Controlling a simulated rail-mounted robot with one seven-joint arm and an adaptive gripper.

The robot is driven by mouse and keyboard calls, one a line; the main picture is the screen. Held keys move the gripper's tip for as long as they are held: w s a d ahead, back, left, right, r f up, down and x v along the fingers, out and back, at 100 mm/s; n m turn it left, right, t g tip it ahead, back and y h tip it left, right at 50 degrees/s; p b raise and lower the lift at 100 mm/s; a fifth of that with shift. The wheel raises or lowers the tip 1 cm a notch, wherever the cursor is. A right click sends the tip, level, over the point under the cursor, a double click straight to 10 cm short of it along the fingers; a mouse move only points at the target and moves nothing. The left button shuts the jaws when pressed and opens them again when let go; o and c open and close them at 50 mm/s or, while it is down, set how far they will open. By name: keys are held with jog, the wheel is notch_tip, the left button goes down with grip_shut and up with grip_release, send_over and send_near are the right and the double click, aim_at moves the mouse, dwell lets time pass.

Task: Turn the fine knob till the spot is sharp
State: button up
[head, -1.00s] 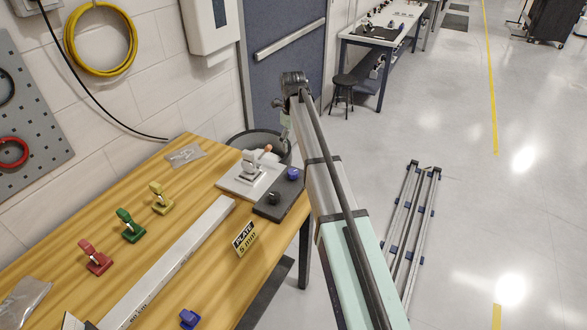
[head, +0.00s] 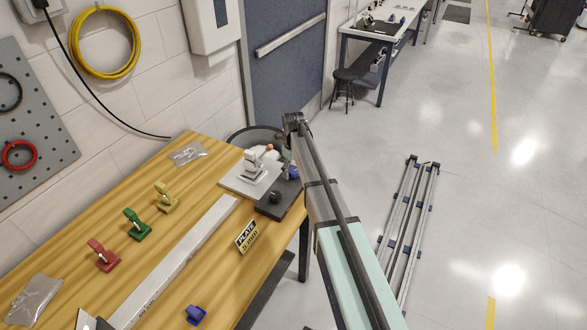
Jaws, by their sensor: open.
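A dark plate (head: 268,212) lies at the far right corner of the wooden bench. It carries a blue knob (head: 293,173) at its far end and a black knob (head: 275,197) nearer; I cannot tell which is the fine knob. Beside it on the left, a white base (head: 235,183) holds a pale upright mount (head: 252,164) with an orange ball (head: 269,147). My gripper (head: 287,164) is small in view and partly hidden by my arm. It is open, close to the blue knob; I cannot tell whether it touches. I see no light spot.
A yellow "PLATE 5 mm" sign (head: 247,236) stands near the bench's right edge. A long metal bar (head: 180,259) lies along the bench. Yellow (head: 166,197), green (head: 138,225) and red (head: 103,255) clamps stand left of it. A dark bin (head: 253,134) is behind the bench.

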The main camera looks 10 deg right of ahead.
jog(key=c, duration=1.1)
jog(key=shift+c, duration=0.2)
jog(key=shift+f+n+b, duration=0.1)
jog(key=shift+n+b, duration=0.2)
